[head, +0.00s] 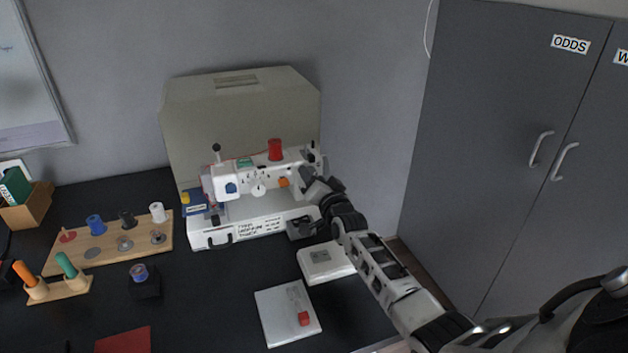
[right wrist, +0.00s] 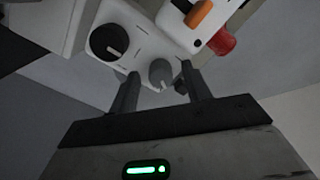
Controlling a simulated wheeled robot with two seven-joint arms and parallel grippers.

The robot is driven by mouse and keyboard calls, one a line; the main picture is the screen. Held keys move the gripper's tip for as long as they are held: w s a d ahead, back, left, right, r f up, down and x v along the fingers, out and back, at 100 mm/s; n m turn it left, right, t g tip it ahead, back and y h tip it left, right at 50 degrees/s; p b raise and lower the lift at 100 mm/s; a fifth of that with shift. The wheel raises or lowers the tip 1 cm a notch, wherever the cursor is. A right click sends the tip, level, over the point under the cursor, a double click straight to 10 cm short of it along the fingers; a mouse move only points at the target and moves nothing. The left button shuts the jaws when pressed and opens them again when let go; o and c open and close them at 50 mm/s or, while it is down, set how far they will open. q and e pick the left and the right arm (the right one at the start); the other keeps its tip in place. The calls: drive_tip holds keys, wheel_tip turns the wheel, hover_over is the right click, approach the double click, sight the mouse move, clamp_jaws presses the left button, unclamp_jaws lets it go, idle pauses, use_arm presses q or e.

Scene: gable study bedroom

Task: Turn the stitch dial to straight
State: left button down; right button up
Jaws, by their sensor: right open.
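The white sewing machine (head: 225,182) stands on the black desk. A white dial (head: 258,189) with small marks around it is on its front; its setting is too small to read. My right gripper (head: 309,180) is at the machine's right end. In the right wrist view, a grey knob (right wrist: 161,73) lies between the open fingers (right wrist: 161,82), near the tips; contact cannot be told. A black knob (right wrist: 108,42) with a white line is beside it, left of the fingers. I cannot tell which is the stitch dial. My left gripper is out of view.
A beige cover (head: 240,100) stands behind the machine, and a red spool (head: 275,150) sits on top. A wooden spool rack (head: 105,245) is at left. White pads (head: 275,318) lie in front. A grey cabinet (head: 490,130) stands at right.

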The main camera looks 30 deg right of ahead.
drive_tip(key=shift+w, duration=0.15)
drive_tip(key=c, duration=1)
drive_tip(key=shift+n, duration=0.5)
drive_tip(key=n+p, duration=0.1)
drive_tip(key=n, duration=0.9)
drive_tip(key=shift+f+n, duration=0.1)
drive_tip(key=shift+n, duration=0.2)
drive_tip(key=shift+h, duration=0.3)
